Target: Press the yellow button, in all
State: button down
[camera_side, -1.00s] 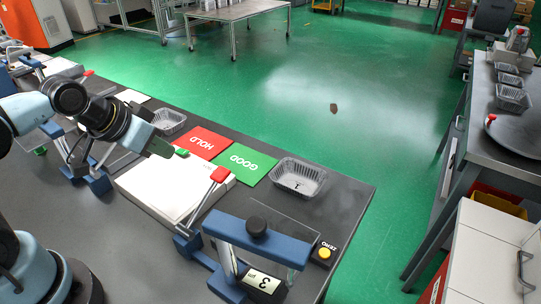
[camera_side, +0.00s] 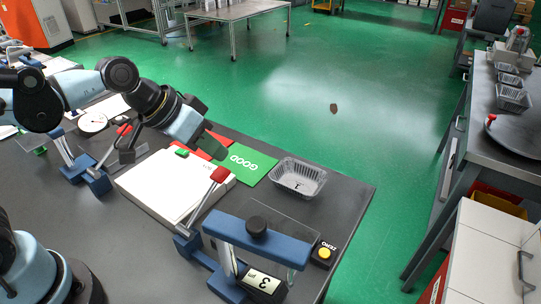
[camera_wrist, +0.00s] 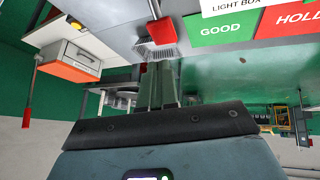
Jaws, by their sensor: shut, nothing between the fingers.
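The yellow button (camera_side: 324,253) sits on a small black base marked ZERO, at the right front of the dark table in the side view. It stands beside a blue-framed device (camera_side: 258,238) with a black knob on top and a small display reading 3. A small yellow spot at the upper left of the wrist view looks like the same button (camera_wrist: 76,25). My gripper (camera_side: 217,149) is shut and empty, above the red and green cards, well to the upper left of the button. Its closed fingers also show in the wrist view (camera_wrist: 158,86).
A white light box (camera_side: 158,188) lies left of the device, with a red-ended lever (camera_side: 219,175) rising at its corner. The green GOOD card (camera_side: 250,166) lies behind it, and the red HOLD card (camera_side: 212,143) is partly covered. A clear tray (camera_side: 299,178) stands right of the cards.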

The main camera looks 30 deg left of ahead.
jog(key=w+d+m+g+h, duration=0.2)
jog(key=d+h, duration=0.1)
jog(key=d, duration=0.8)
jog(key=m+g+h, duration=0.2)
jog(key=m+h, duration=0.1)
send_over(320, 250)
notch_tip(320, 250, down, 2)
jog(key=shift+f, duration=0.2)
jog(key=shift+n, duration=0.3)
jog(key=shift+f, duration=4.4)
jog(key=shift+f, duration=0.15)
jog(key=shift+f, duration=0.25)
jog(key=shift+f, duration=0.4)
jog(key=shift+r, duration=0.85)
